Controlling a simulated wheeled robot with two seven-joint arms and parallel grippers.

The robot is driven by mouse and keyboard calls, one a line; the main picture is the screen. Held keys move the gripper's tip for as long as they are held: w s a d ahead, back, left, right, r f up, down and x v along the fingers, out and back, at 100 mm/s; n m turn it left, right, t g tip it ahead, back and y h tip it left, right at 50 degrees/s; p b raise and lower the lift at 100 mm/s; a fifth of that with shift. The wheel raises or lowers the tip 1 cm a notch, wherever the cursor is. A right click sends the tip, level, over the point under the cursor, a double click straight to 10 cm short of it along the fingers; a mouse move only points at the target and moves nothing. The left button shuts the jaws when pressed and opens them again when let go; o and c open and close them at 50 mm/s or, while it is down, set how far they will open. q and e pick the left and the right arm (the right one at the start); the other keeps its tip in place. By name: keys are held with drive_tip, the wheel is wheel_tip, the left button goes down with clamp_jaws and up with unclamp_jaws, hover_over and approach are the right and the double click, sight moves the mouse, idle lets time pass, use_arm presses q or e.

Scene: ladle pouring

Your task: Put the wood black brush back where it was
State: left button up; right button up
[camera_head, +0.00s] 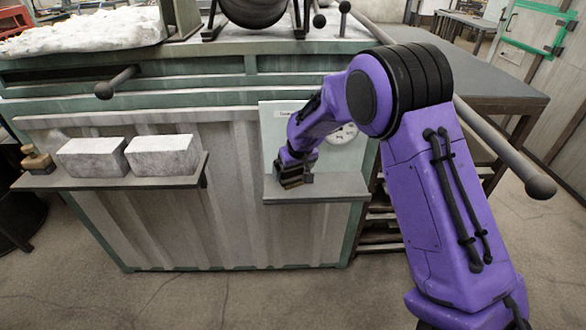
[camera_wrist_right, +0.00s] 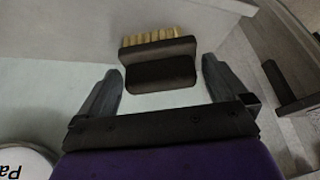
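The brush (camera_wrist_right: 158,72) has a dark block and tan bristles. In the right wrist view it lies between and slightly beyond the fingertips of my right gripper (camera_wrist_right: 159,75), with a narrow gap at each side. The fingers look open. In the head view my right gripper (camera_head: 296,170) is low over the right wall shelf (camera_head: 340,187). The brush is small there, at the shelf's left part, and mostly hidden by the gripper. My left gripper is not in view.
A left shelf (camera_head: 110,182) holds two pale blocks (camera_head: 162,156) and a small brown object (camera_head: 37,160). Dark knobbed rods (camera_head: 118,82) stick out from the workbench. The concrete floor in front is clear.

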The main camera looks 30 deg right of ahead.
drive_tip(key=shift+r, duration=0.25)
drive_tip(key=p+v, duration=0.1)
drive_tip(key=v, duration=1)
drive_tip(key=shift+r, duration=0.4)
drive_tip(key=shift+s, duration=0.1)
